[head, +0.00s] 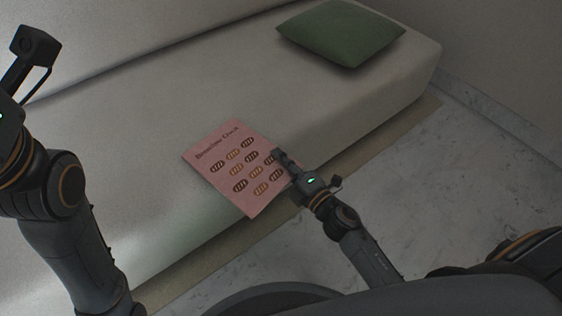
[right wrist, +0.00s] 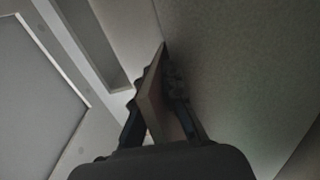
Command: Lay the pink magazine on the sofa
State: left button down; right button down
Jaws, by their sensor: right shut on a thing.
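The pink magazine (head: 232,165) shows its cover with rows of brown shapes in the head view. It is over the front part of the sofa seat (head: 130,165), and its near corner reaches past the seat's front edge. I cannot tell whether it touches the seat. My right gripper (head: 284,162) is shut on the magazine's right edge. In the right wrist view the magazine (right wrist: 154,92) shows edge-on between the fingers (right wrist: 160,110). My left arm comes in at the left of the head view; its fingers are not clearly visible.
A green cushion (head: 340,32) lies at the far right end of the sofa. The seat between it and the magazine is bare. A beige rug (head: 375,140) runs along the sofa's front, with marble floor (head: 455,160) beyond it.

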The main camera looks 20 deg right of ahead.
jog(key=shift+r, duration=0.1)
jog(key=c, duration=1.9)
grip_release()
jog(key=shift+f, duration=0.25)
jog(key=o, duration=0.4)
jog(key=shift+o, duration=0.2)
jog(key=shift+r, duration=0.1)
